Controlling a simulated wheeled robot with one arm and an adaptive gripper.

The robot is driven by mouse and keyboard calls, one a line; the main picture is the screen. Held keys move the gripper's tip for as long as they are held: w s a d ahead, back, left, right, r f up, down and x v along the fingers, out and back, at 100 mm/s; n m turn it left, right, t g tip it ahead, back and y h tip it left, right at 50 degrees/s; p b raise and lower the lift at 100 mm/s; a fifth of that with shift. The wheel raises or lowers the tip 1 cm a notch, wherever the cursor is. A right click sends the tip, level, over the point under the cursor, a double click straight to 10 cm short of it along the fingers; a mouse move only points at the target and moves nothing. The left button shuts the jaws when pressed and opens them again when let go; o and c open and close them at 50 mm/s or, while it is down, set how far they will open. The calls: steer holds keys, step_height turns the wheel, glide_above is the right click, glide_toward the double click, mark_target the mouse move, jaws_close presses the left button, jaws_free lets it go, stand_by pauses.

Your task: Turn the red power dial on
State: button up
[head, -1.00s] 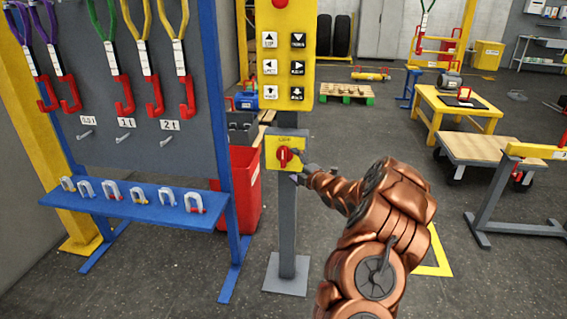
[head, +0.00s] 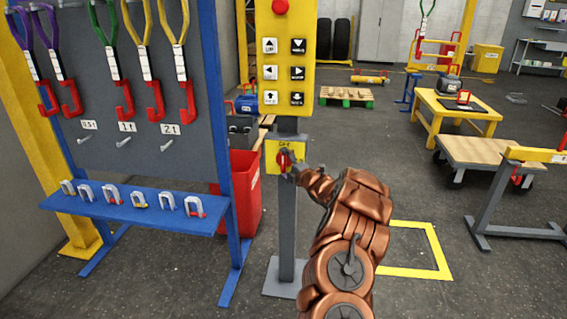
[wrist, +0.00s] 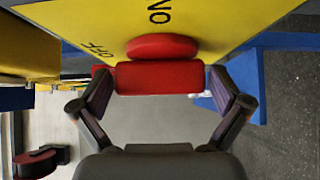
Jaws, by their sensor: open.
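The red power dial (head: 284,159) sits on a yellow plate (head: 271,150) on the grey post in the head view. In the wrist view, the dial's red handle (wrist: 160,78) lies left to right, with a round red base behind it. An OFF label is at its upper left and an ON label above. My gripper (wrist: 159,86) is open, with one finger at each end of the handle; whether they touch it I cannot tell. In the head view my gripper (head: 290,171) is at the dial and partly covers its lower right.
A yellow button panel (head: 284,60) with arrow buttons and a red knob is above the dial. A blue rack (head: 232,200) with slings and shackles stands left, and a red bin (head: 243,190) is behind. Open floor lies right of the post.

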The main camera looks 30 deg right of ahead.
steer(key=shift+w, duration=0.2)
steer(key=c, duration=0.9)
